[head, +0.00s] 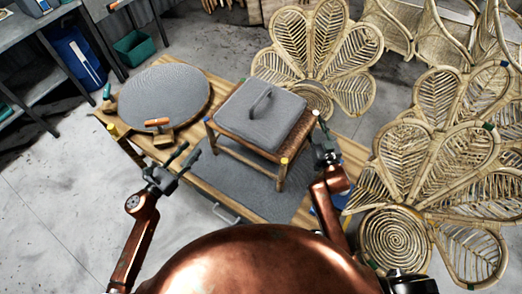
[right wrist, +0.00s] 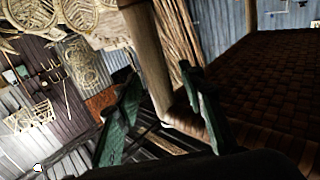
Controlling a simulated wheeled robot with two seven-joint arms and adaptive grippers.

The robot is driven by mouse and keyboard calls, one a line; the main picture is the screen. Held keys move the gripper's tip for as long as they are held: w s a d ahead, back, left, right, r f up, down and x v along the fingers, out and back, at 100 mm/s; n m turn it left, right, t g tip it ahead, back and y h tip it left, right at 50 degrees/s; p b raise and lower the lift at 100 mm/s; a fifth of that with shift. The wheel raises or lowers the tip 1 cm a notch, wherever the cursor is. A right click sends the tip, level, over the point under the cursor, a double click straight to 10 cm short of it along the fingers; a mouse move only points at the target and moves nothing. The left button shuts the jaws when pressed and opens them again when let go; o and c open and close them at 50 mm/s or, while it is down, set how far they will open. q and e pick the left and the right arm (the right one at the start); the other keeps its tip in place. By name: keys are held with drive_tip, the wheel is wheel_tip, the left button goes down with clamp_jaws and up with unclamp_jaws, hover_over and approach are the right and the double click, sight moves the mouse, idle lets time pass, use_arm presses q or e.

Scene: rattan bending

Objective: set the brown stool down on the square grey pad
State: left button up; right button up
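My right gripper (head: 320,128) is at the stool's right side. In the right wrist view, its green fingers (right wrist: 157,76) are spread on either side of a wooden leg (right wrist: 150,55).
The wooden table (head: 305,175) also carries a round grey disc (head: 163,95) and an orange-handled tool (head: 159,125) at left. Rattan chairs (head: 425,150) crowd the right and back. A shelf with a blue bin (head: 76,55) stands far left.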

drive_tip(key=s+d, duration=0.1)
drive_tip(key=s, duration=1)
drive_tip(key=shift+s+d, duration=0.3)
drive_tip(key=shift+d, duration=0.1)
